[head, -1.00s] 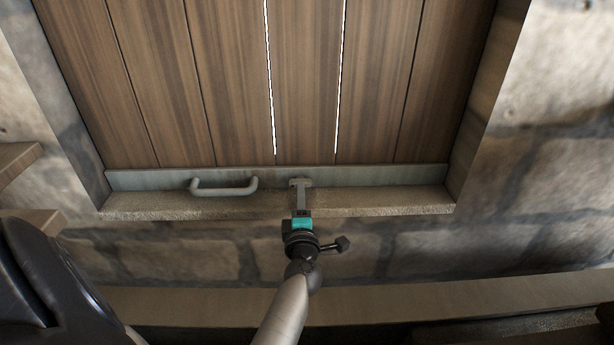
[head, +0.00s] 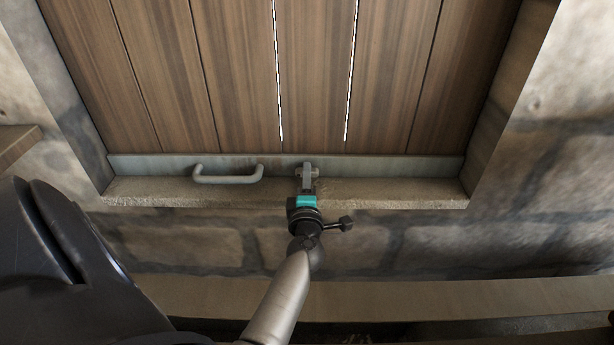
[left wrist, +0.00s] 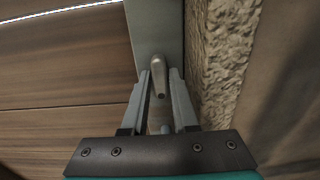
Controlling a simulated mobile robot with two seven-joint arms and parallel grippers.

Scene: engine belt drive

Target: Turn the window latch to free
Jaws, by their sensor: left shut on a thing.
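The window latch (head: 307,169) is a small grey metal piece on the grey rail at the bottom of the plank shutter. In the left wrist view the latch (left wrist: 158,72) shows as a rounded lever between the finger pads. My left gripper (head: 306,187) is shut on the latch, with its fingers reaching up over the stone sill. In the left wrist view my left gripper (left wrist: 158,95) has one finger on each side of the lever. The fingers hide part of the latch in the head view. My right gripper is not in view.
A grey pull handle (head: 228,175) is fixed on the rail left of the latch. The wooden shutter (head: 240,80) sits in a stone recess with a rough sill (head: 400,193). A wooden ledge (head: 440,298) runs below the stone wall.

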